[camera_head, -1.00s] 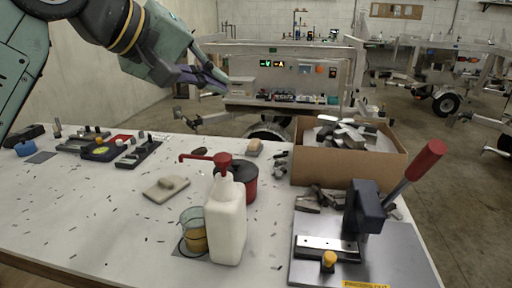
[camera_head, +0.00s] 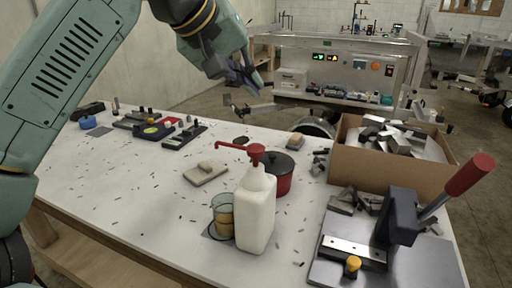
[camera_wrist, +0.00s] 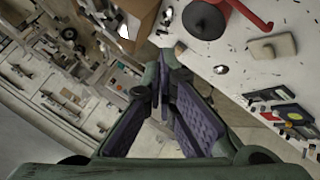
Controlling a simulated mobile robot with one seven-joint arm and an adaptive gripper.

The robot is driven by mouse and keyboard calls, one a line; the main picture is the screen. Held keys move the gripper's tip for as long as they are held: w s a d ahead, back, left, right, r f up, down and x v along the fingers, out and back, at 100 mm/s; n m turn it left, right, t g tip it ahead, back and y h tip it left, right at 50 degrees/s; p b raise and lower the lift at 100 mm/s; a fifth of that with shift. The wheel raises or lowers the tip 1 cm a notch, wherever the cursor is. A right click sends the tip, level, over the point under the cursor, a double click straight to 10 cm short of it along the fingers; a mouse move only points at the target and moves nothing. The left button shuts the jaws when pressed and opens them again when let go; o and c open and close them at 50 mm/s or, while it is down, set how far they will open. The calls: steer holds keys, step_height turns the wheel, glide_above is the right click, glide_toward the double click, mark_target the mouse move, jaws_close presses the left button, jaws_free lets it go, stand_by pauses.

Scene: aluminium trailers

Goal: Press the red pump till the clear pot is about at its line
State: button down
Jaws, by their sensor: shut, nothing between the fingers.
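The red pump (camera_head: 256,152) tops a white bottle (camera_head: 256,212) standing upright near the table's front edge. Its nozzle points left, above the clear pot. The clear pot (camera_head: 222,202) stands beside the bottle on a dark square, with amber content in its lower part; I cannot make out its line. My gripper (camera_head: 246,82) is shut and empty, high above the table's far edge, behind and well above the pump. In the wrist view my gripper (camera_wrist: 163,85) shows its purple finger pads, and part of the red pump (camera_wrist: 250,14) shows at the top edge.
A dark-lidded red pot (camera_head: 284,178) stands right behind the bottle. A tan block on a pad (camera_head: 206,172) lies to its left. At right are a lever press with a red handle (camera_head: 470,174) and a cardboard box (camera_head: 398,171) of metal pieces. The table's left front is mostly clear.

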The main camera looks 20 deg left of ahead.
steer(key=b, duration=0.6)
glide_above(252, 145)
step_height(252, 145, down, 7)
steer(key=shift+r, duration=0.1)
steer(key=shift+f+b, duration=0.45)
steer(key=shift+f, duration=0.4)
steer(key=shift+f, duration=0.4)
steer(key=shift+f+b, duration=0.9)
steer(key=shift+f, duration=0.2)
stand_by(1.1)
steer(key=shift+r, duration=0.15)
steer(key=shift+r+p, duration=1.3)
steer(key=shift+r, duration=0.05)
